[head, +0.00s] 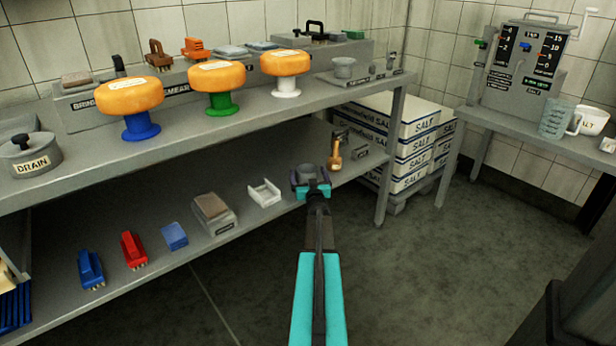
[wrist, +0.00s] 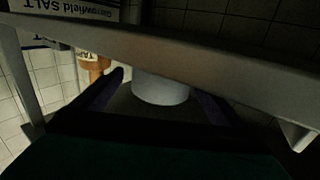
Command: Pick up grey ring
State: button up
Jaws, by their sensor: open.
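My gripper (head: 311,182) is over the front edge of the lower shelf, its jaws open. In the wrist view a pale grey round thing (wrist: 160,90) with a smooth side lies between my two dark fingers (wrist: 165,98), apart from them as far as I can see. It looks like the grey ring, but its opening does not show. Another grey, cup-like round piece (head: 344,68) stands on the upper shelf at the right.
The upper shelf (head: 300,100) runs above and behind my gripper. Salt boxes (head: 412,150) are stacked behind. A shelf leg (head: 392,165) stands right. Floor in front is clear.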

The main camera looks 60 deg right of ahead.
aim_at(307, 164)
jog(key=shift+x, duration=1.05)
jog(key=c, duration=1.2)
jog(key=shift+o, duration=0.2)
jog(key=shift+r, duration=0.2)
jog(key=shift+a+r+p, duration=0.1)
jog(key=shift+r+p, duration=0.75)
jog(key=shift+r, duration=0.75)
jog(key=w+a+r+p+v, duration=0.1)
jog(key=p+v, duration=0.1)
jog(key=v, duration=1.3)
jog(key=shift+a+r, duration=0.25)
jog(key=shift+a, duration=0.2)
